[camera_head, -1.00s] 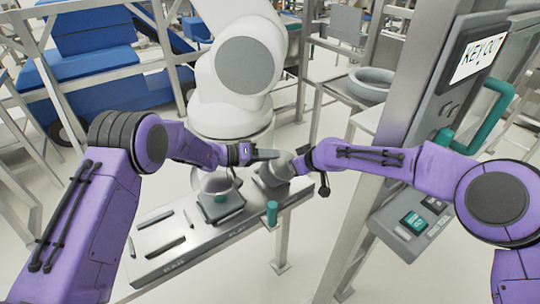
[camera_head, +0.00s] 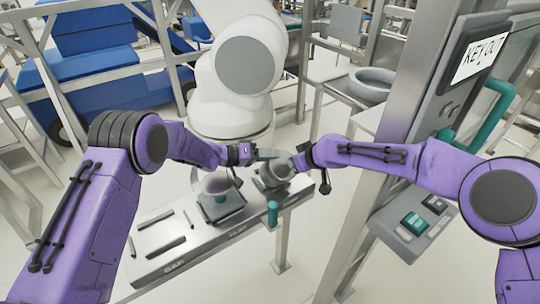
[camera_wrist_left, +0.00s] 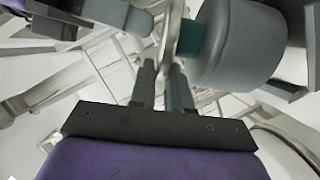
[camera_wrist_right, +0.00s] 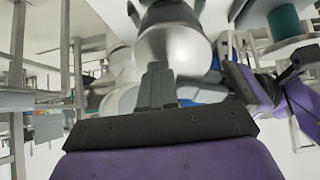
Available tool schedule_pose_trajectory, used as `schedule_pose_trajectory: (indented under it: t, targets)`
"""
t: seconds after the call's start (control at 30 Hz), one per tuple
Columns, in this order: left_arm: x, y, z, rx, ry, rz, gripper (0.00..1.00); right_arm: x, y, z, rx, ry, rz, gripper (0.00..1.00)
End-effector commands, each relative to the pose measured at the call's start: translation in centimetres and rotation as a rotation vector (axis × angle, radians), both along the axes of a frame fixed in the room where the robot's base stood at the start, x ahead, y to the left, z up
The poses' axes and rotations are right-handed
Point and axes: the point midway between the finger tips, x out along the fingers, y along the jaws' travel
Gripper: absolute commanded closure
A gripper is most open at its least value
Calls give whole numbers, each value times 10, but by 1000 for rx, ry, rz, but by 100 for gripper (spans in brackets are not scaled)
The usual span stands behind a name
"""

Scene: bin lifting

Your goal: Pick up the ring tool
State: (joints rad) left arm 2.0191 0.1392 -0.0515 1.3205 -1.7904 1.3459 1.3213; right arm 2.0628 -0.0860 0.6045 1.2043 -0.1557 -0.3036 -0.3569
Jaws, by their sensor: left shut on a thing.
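The ring tool (camera_wrist_left: 172,32) shows in the left wrist view as a thin pale metal loop passing between my left fingers. My left gripper (camera_wrist_left: 163,67) is shut on it, and a grey rounded body (camera_wrist_left: 242,45) with a teal collar is close behind. In the head view my left gripper (camera_head: 264,154) is above the tool bench, its fingers pointing right. My right gripper (camera_head: 293,160) faces it from the right. In the right wrist view its fingers (camera_wrist_right: 157,68) are together, with a grey rounded part just beyond them. The tips partly hide what lies behind.
The metal tool bench (camera_head: 150,222) has several slots. A grey domed tool (camera_head: 217,183) sits in a holder, and another grey part (camera_head: 273,172) stands under the grippers. A teal cylinder (camera_head: 272,213) is at the front edge.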

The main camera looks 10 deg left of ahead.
Motion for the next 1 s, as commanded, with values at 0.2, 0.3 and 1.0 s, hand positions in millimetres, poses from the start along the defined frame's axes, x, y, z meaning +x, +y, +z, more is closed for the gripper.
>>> schedule_pose_trajectory:
  t: [0.2,0.3,1.0]
  targets:
    - [-1,0,-1,2,2,0,100,1,0,16,1,-3,-1,100]
    - [-1,0,-2,2,3,-1,100,1,0,37,1,-5,0,100]
    - [-1,0,-2,2,4,0,100,0,0,100,0,0,0,100]
